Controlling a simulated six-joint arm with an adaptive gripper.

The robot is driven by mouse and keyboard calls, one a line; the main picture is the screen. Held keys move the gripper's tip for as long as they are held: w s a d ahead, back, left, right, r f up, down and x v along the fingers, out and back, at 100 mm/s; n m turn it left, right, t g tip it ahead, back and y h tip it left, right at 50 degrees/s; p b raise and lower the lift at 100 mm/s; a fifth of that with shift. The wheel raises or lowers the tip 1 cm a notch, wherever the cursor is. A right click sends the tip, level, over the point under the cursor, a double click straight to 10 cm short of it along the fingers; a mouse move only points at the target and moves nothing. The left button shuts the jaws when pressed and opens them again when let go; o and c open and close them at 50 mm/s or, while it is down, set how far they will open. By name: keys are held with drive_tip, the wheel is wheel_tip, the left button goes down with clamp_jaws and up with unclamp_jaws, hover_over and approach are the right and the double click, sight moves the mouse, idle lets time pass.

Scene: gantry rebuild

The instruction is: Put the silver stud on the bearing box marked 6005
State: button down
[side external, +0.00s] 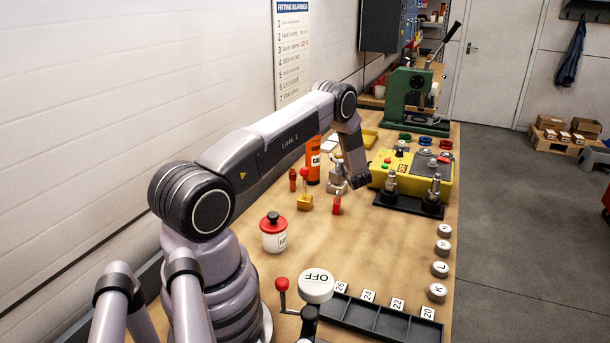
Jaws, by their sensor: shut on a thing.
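My gripper (337,187) is small in the side external view, low over the middle of the bench, beside the end of my forearm. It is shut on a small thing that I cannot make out. A small red object (337,204) shows just below the gripper; I cannot tell whether it touches the fingers or stands on the bench. I cannot pick out the silver stud. Several small cardboard boxes (553,122) sit on a pallet at the back right, but no 6005 marking is readable.
A yellow control box (432,178) and a black stand with two upright posts (409,203) are right of my gripper. A red-lidded white jar (274,236), a numbered black tray (372,322) and lettered round pieces (440,269) are nearer. A green press (410,95) stands behind. The middle bench (370,250) is clear.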

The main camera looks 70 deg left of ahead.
drive_tip(key=shift+w+f, duration=0.1)
drive_tip(key=shift+f, duration=0.25)
drive_tip(key=c, duration=0.7)
unclamp_jaws()
drive_tip(key=shift+f, duration=0.2)
drive_tip(key=shift+r, duration=0.15)
drive_tip(key=shift+d, duration=0.3)
drive_tip(key=v, duration=1.1)
drive_tip(key=shift+d, duration=0.2)
